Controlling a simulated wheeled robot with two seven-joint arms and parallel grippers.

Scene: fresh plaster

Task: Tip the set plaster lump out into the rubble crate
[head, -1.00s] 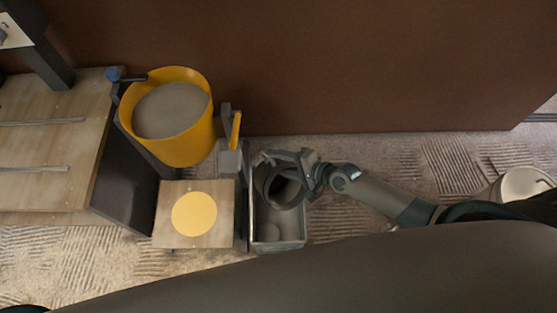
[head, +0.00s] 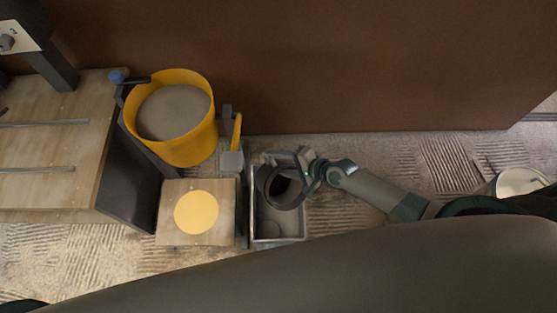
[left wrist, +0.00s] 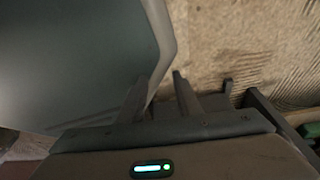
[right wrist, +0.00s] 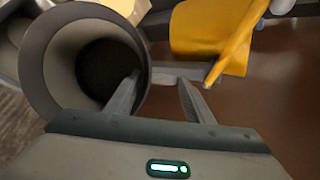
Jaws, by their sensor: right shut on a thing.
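My right gripper (head: 305,170) is shut on the wall of a dark grey bucket (head: 268,187) and holds it tilted over the rubble crate (head: 303,226), a narrow grey box on the floor. In the right wrist view the bucket (right wrist: 45,75) is at the left, its mouth open to the camera and its inside dark; the gripper (right wrist: 158,90) has its fingers at the rim. A rounded grey lump (head: 270,229) lies at the near end of the crate; I cannot tell for sure that it is the plaster.
A yellow tub (head: 200,140) of grey material stands left of the crate. Before it is a wooden board with a yellow disc (head: 196,212). A wooden bench (head: 50,150) is at the far left. A pale bucket (head: 520,182) stands at the right. A brown wall closes the back.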

